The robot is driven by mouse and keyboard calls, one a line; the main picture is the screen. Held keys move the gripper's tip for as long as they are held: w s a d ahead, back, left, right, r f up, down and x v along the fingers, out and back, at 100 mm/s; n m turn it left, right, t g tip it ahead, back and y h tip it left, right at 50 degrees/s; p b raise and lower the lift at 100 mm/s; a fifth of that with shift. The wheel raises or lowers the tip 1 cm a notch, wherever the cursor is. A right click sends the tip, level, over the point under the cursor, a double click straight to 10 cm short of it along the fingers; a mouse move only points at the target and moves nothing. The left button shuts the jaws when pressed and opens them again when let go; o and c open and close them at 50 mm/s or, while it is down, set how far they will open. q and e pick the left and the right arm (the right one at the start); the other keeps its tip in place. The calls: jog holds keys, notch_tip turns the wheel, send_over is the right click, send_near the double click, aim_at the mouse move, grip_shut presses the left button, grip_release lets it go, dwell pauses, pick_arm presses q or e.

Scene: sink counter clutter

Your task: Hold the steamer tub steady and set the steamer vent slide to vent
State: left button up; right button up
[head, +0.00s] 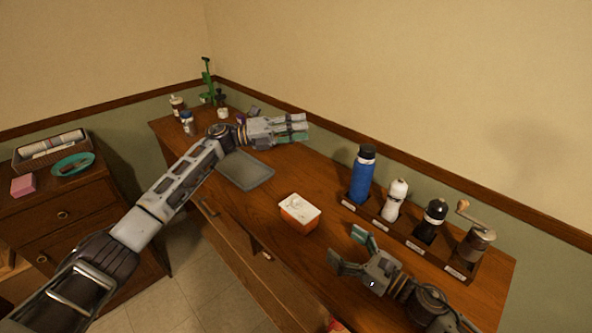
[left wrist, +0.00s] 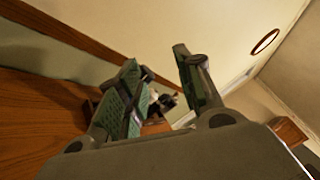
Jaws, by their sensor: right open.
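The steamer tub (head: 298,224) is a small orange tub with a white lid, standing upright on the wooden counter in the head view. A small raised white part on its lid (head: 297,206) may be the vent slide; its setting is too small to tell. My left gripper (head: 306,127) is open and empty above the counter, behind the tub and apart from it. Its two spread fingers show in the left wrist view (left wrist: 158,72). My right gripper (head: 347,250) is open, just right of and in front of the tub, with its fingers pointing toward it and not touching it.
A labelled wooden rack (head: 403,232) holds a blue bottle (head: 362,177), a white bottle (head: 394,201), a black one (head: 431,221) and a grinder (head: 474,244). A grey tray (head: 246,171) lies left of the tub. Small jars (head: 187,122) and a green stand (head: 207,82) occupy the far end.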

aim_at(313, 220)
pick_arm(q)
jog(key=s+d+f+m+g+y, duration=0.2)
jog(key=s+d+m+g+y, duration=0.3)
jog(key=s+d+m, duration=0.15)
jog(key=s+f+m+y, duration=0.4)
jog(key=f+y, duration=0.1)
jog(key=y, duration=0.2)
jog(key=a+m+t+y, duration=0.1)
jog(key=a+t+y, duration=0.2)
jog(key=a+y, duration=0.4)
jog(key=shift+w+f+m, duration=0.25)
jog(key=shift+w+m, duration=0.1)
jog(key=shift+w, duration=0.05)
jog(key=shift+d, duration=0.1)
pick_arm(e)
jog(key=shift+w+a, duration=0.1)
jog(key=shift+x, duration=6.75)
